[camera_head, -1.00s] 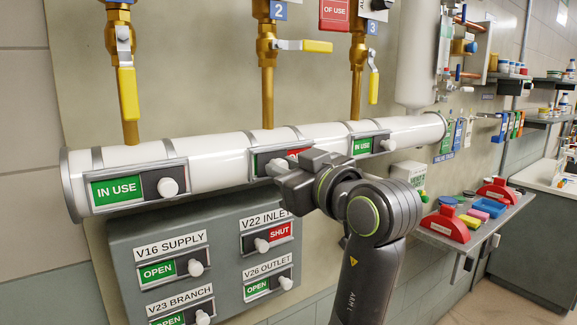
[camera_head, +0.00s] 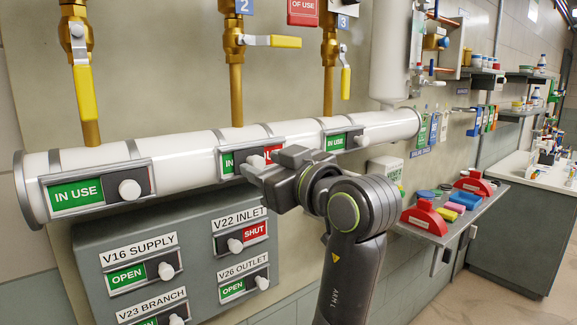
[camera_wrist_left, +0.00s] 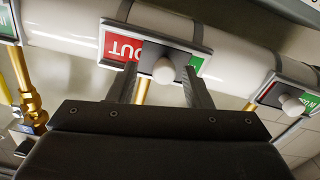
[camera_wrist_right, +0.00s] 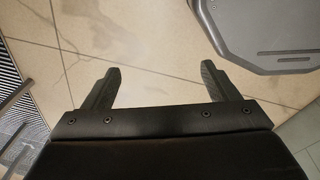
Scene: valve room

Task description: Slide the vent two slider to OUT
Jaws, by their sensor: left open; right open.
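The vent two slider is the middle panel (camera_head: 229,161) on the white pipe in the head view, below the blue 2 tag. It shows green at its left and red at its right. In the left wrist view its white knob (camera_wrist_left: 163,71) sits on a dark plate between a red OUT area (camera_wrist_left: 122,50) and a narrower green strip (camera_wrist_left: 196,64). My right gripper (camera_wrist_right: 158,72) is open and empty above the floor.
Neighbouring sliders on the pipe (camera_head: 180,158) show IN USE at left (camera_head: 76,194) and right (camera_head: 335,142). A grey box (camera_head: 88,245) with several sliders hangs below. A shelf (camera_head: 415,232) with red and coloured items is at right.

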